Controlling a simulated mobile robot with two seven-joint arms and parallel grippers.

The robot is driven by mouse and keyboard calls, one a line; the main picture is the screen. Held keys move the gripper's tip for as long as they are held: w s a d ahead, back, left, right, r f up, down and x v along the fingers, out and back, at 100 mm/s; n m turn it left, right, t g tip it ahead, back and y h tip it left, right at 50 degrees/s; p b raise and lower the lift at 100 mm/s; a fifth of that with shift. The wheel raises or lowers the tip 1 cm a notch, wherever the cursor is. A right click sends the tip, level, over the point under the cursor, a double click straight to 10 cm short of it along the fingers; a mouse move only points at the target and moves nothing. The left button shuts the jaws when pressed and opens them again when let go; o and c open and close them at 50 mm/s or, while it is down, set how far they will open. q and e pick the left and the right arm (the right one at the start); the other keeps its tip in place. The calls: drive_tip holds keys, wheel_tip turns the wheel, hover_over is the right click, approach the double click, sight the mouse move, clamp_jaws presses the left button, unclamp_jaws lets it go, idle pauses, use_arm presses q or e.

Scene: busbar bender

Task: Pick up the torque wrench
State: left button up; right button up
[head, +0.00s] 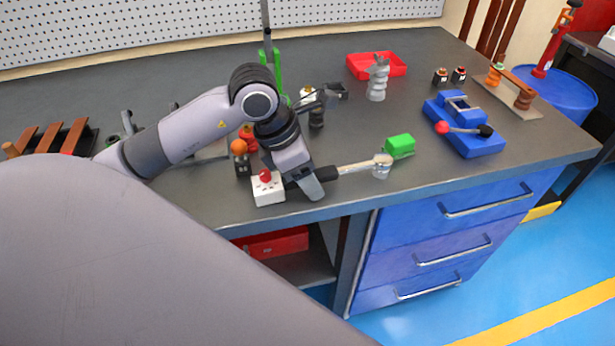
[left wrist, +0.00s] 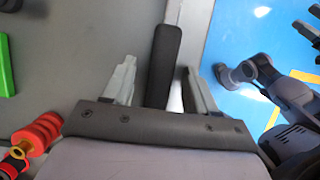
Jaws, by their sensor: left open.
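The torque wrench lies on the grey bench near its front edge, with a black handle (head: 326,173) and a silver shaft (head: 355,167) reaching right to its head. My left gripper (head: 308,184) is over the handle end of the wrench, pointing down. In the left wrist view the black handle (left wrist: 164,60) stands between the two spread fingers of the left gripper (left wrist: 162,85), with a gap on each side. The gripper is open and not closed on it. The gripper's body hides the rest of the wrench there.
A white box with a red button (head: 268,190) stands just left of the gripper. A green block (head: 399,146) is beside the wrench head. A blue bender (head: 465,125) with a lever stands to the right. Blue drawers (head: 440,225) are below the bench edge.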

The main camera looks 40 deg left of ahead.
use_arm(q)
clamp_jaws()
drive_tip(key=shift+r, duration=0.1)
